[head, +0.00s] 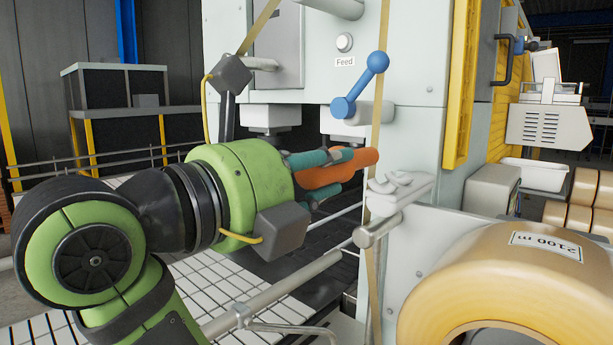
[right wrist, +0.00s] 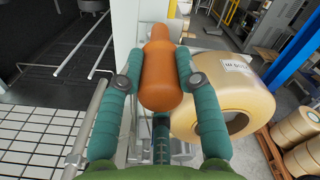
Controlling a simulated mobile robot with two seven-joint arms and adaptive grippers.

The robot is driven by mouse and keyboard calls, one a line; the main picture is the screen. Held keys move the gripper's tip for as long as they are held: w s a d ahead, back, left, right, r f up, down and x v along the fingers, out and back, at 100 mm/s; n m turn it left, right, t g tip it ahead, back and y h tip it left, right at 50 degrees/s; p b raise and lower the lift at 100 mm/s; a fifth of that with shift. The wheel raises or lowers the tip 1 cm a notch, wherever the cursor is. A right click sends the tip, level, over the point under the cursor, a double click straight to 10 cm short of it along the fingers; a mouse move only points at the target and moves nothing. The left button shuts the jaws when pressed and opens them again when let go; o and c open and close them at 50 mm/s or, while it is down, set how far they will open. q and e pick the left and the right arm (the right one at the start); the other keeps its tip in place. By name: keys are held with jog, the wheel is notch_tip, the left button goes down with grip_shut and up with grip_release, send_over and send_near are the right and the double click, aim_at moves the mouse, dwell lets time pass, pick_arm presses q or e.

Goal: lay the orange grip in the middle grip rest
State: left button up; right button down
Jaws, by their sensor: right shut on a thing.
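My right gripper (head: 338,172) is shut on the orange grip (head: 349,166), whose free end points right toward the machine's white post. In the right wrist view, the orange grip (right wrist: 160,85) lies lengthwise between the two teal fingers (right wrist: 160,78). A pale, forked rest (head: 398,183) sticks out of the machine, just right of and slightly below the grip's end; the grip appears apart from it. I cannot tell whether this is the middle rest. My left gripper is not in view.
A blue ball-ended lever (head: 360,85) is above the grip. A tan strap (head: 376,150) runs down between grip and forked rest. A large tape roll (head: 510,285) stands at lower right.

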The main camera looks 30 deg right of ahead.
aim_at(365, 160)
jog(key=shift+b+x, duration=0.45)
jog(key=shift+x, duration=4.05)
jog(key=shift+f, duration=0.2)
jog(key=shift+f+b, duration=1.1)
jog(key=shift+f, duration=0.15)
grip_release()
